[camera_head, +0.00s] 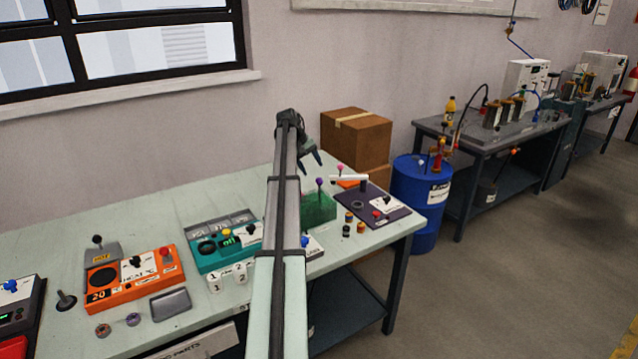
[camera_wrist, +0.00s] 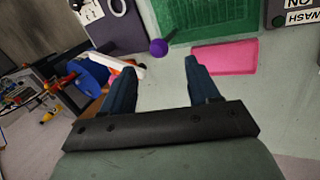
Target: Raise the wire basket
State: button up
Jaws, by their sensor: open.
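The green wire basket (camera_head: 320,211) stands on the pale green bench near its right end. A purple ball (camera_head: 319,182) tops its upright handle. In the wrist view, part of the basket (camera_wrist: 207,22) shows at the top, with the purple ball (camera_wrist: 158,47) in front of it. My gripper (camera_head: 311,164) hangs above the basket in the head view. In the wrist view my gripper (camera_wrist: 159,68) is open and empty, and the ball appears between and just beyond the fingertips. I cannot tell the exact gap. My arm hides part of the bench left of the basket.
A dark panel (camera_head: 400,215) with a red button lies right of the basket, with several small banded cylinders (camera_head: 348,217) in front. A white bar (camera_head: 349,177) is behind. Cardboard boxes (camera_head: 357,140) and a blue drum (camera_head: 420,205) stand beyond the bench. A pink pad (camera_wrist: 223,57) lies beside the basket.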

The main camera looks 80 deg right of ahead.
aim_at(319, 180)
jog(key=x, duration=0.9)
jog(key=shift+f, duration=0.1)
grip_shut()
dwell(0.4)
